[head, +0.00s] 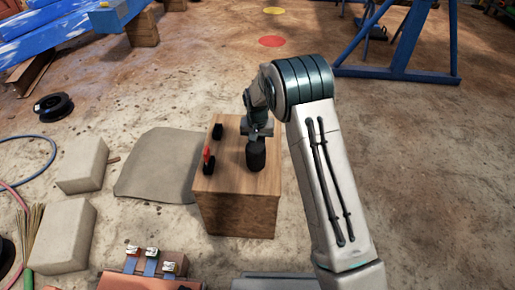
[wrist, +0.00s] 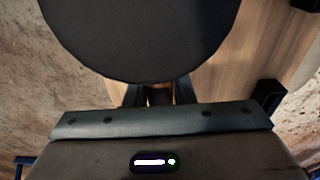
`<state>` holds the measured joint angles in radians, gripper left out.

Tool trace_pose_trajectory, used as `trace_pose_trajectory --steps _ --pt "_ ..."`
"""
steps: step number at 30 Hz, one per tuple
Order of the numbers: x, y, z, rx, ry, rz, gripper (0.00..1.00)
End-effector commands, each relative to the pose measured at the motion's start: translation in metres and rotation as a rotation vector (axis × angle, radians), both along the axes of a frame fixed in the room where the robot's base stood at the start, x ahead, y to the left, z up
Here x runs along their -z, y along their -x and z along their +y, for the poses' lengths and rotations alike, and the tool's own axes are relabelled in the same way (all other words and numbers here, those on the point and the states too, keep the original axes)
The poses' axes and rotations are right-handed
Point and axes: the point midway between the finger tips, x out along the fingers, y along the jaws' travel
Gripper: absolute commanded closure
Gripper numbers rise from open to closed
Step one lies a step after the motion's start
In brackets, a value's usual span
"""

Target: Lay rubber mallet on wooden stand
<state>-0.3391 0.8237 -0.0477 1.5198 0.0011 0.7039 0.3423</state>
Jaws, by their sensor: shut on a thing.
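The rubber mallet's dark cylindrical head (head: 256,154) shows in the head view in front of my gripper (head: 257,134), over the right part of the wooden stand's top (head: 236,180). In the wrist view the round black mallet head (wrist: 145,35) fills the upper middle. My gripper's two dark fingers (wrist: 160,94) are shut on a light wooden piece of the mallet, its handle, just below the head. The stand's wood grain (wrist: 220,60) shows behind the head. Most of the handle is hidden. I cannot tell whether the mallet touches the stand.
Two black blocks, one farther back (head: 218,131) and one nearer (head: 208,166), stand on the stand's left side, with a small red item (head: 207,154) between them. A grey mat (head: 158,165) and pale stone blocks (head: 83,165) lie to the left. Floor right of the stand is partly hidden by my arm.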

Motion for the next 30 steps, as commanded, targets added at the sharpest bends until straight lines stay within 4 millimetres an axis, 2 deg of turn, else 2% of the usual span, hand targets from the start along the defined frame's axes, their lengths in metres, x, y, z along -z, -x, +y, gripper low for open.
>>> trace_pose_trajectory --steps 1,3,15,16,18,26,30 --pt "0.013 0.000 0.000 0.000 0.000 0.001 1.00" --pt "0.021 0.000 0.000 0.000 -0.001 0.000 1.00" --pt "0.025 0.000 0.000 0.000 -0.001 -0.001 1.00" --pt "0.026 0.000 0.000 0.000 0.000 0.000 0.75" --pt "0.025 0.000 0.000 0.000 -0.001 0.000 0.56" --pt "0.025 0.000 0.000 -0.001 -0.001 0.000 0.56" --pt "0.014 0.000 0.000 -0.001 -0.001 -0.002 0.56"
